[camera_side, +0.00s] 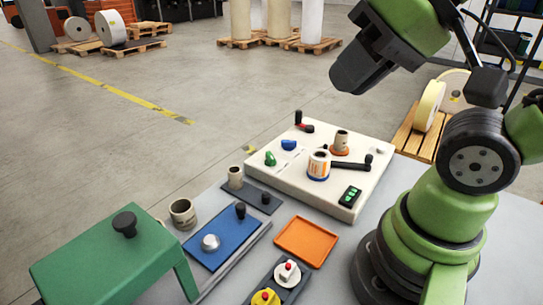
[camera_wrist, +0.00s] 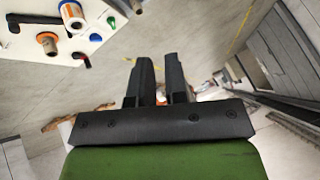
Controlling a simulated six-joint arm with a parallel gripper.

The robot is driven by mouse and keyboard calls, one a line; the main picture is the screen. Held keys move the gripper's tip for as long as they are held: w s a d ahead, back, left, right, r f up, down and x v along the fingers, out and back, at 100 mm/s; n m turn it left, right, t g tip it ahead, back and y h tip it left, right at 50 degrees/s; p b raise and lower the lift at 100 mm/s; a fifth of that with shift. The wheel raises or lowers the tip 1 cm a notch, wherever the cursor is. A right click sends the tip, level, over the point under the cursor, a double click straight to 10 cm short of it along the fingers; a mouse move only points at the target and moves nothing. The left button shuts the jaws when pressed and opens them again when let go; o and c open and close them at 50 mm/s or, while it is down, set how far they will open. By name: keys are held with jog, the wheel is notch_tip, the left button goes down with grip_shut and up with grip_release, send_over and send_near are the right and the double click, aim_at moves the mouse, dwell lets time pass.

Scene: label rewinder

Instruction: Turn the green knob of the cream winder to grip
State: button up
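The cream winder (camera_side: 272,185) is a flat-topped box on the grey table. Its green knob (camera_side: 270,159) is at the left of the top, beside a blue knob (camera_side: 289,145). In the wrist view the winder (camera_wrist: 28,42) is at the upper left, with the green knob (camera_wrist: 111,21) and blue knob (camera_wrist: 95,37) near its edge. My gripper (camera_wrist: 159,58) is open and empty, its two black fingers apart. In the side view my gripper (camera_side: 352,72) is high above and behind the winder, far from the green knob and touching nothing.
In front are a blue plate (camera_side: 222,246), an orange tray (camera_side: 306,242) and a green stand (camera_side: 100,262). The air above the winder is clear.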

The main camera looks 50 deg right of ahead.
jog(key=o, duration=0.4)
jog(key=shift+w+r, duration=0.1)
jog(key=shift+w, duration=0.2)
jog(key=shift+c, duration=0.2)
jog(key=shift+o, duration=0.4)
jog(key=w+d+m+g, duration=0.1)
jog(key=w+d+g, duration=0.1)
jog(key=w, duration=0.4)
jog(key=shift+h, duration=0.4)
jog(key=m+g+h, duration=0.1)
jog(key=m+g, duration=0.1)
jog(key=g, duration=0.3)
send_over(270, 155)
notch_tip(270, 155, down, 16)
jog(key=f, duration=0.1)
notch_tip(270, 155, down, 10)
jog(key=shift+r, duration=0.1)
jog(key=shift+c, duration=0.4)
grip_shut()
